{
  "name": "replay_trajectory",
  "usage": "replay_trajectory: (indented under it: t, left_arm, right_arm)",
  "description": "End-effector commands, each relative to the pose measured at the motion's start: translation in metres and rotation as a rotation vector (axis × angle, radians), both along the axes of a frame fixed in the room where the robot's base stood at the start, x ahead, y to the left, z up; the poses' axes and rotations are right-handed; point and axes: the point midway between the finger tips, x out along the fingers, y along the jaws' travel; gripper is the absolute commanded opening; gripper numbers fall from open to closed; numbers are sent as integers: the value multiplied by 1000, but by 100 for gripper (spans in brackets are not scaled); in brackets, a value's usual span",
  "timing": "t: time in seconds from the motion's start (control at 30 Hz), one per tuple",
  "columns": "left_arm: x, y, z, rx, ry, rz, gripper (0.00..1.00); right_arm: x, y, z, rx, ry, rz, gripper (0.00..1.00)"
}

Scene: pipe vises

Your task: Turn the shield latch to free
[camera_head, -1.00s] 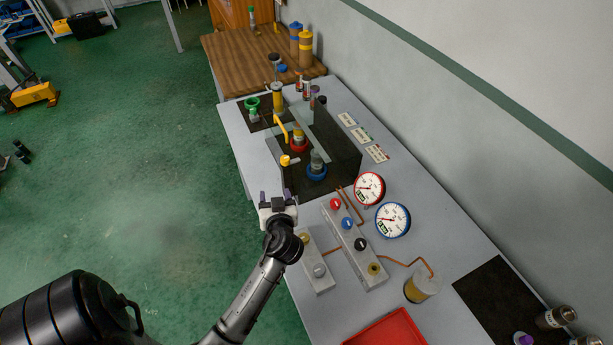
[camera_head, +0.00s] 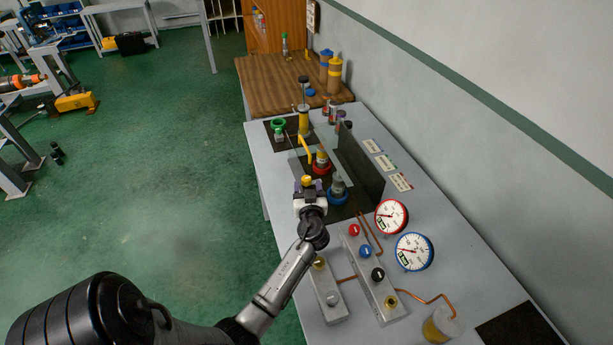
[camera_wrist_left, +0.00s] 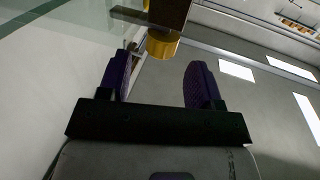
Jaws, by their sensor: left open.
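The yellow latch knob (camera_head: 307,180) sits at the near lower corner of the clear shield (camera_head: 362,172). In the left wrist view the yellow knob (camera_wrist_left: 162,44) shows beyond the fingertips, roughly between them, under a dark bar. My left gripper (camera_head: 309,188) is at the knob in the head view and partly overlaps it. Its two purple fingers (camera_wrist_left: 158,80) are open with an empty gap, and I see no contact with the knob. My right gripper is not in view.
A yellow handle (camera_head: 305,149) is on the shield's front. Red (camera_head: 320,167) and blue (camera_head: 337,198) vises stand behind the clear panel. Two gauges (camera_head: 391,216) and a valve block (camera_head: 368,270) are close to the right. The floor left of the bench is open.

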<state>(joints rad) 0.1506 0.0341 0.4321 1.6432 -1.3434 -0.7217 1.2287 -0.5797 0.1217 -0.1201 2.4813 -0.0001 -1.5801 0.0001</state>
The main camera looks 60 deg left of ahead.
Motion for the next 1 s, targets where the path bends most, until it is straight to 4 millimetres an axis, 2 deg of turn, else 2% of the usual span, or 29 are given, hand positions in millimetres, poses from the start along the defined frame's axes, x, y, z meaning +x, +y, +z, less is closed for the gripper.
replay_trajectory:
  t: [0.1,0.3,0.77,1.0]
  left_arm:
    - [7,16,2,1,0,1,59]
    - [15,33,1,0,0,0,59]
    - [18,39,0,-1,0,0,59]
    - [18,39,0,-1,0,0,37]
  right_arm:
    - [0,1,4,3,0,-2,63]
    - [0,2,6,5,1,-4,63]
    - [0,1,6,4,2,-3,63]
    - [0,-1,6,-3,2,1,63]
